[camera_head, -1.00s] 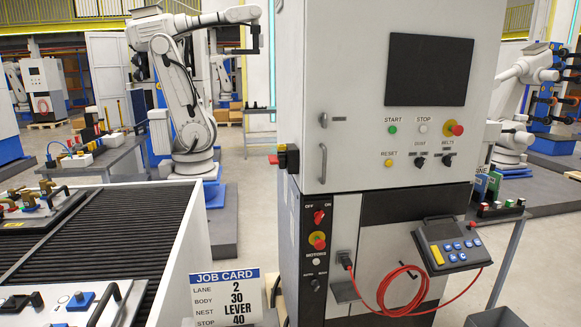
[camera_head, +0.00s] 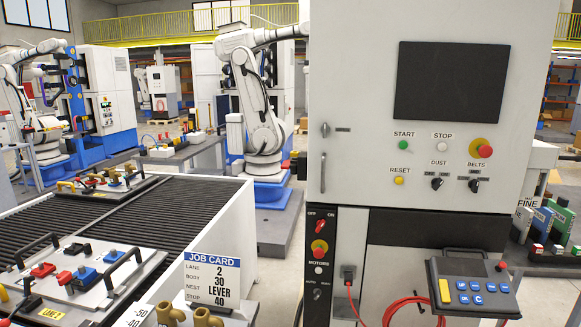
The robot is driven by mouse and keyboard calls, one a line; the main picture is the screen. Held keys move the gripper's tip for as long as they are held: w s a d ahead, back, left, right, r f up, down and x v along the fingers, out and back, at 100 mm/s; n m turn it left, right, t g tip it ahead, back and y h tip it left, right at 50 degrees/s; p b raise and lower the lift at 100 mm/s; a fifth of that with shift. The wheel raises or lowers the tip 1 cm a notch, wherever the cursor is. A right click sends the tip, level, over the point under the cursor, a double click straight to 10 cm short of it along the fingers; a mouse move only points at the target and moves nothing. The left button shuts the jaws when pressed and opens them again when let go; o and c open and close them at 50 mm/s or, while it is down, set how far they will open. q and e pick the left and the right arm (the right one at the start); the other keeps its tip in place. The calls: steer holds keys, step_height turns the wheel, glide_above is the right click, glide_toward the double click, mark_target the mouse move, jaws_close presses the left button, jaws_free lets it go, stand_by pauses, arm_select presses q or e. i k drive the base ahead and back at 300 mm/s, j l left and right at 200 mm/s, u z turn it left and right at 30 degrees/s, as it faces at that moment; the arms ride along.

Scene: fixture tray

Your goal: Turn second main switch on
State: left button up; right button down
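The grey control cabinet (camera_head: 355,110) stands right of the middle. Its black side strip carries a red switch (camera_head: 320,225) under the labels OFF and ON. I cannot tell which way its handle points. Below it is a red knob on a yellow ring (camera_head: 319,248), then a small light button marked MOTORS (camera_head: 318,269) and a small black selector (camera_head: 317,293). No label in view marks a second main switch. Neither of my grippers shows.
The conveyor with black rollers (camera_head: 165,230) lies at left, with a fixture tray (camera_head: 95,270) on it. A teach pendant (camera_head: 472,285) with a red cable sits at right. Bare floor shows between conveyor and cabinet.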

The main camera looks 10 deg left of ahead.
mark_target(292, 165)
steer(key=i+l+u, duration=0.25)
steer(key=i+l, duration=0.15)
steer(key=i+l+u, duration=0.25)
steer(key=l, duration=0.4)
steer(key=i, duration=0.1)
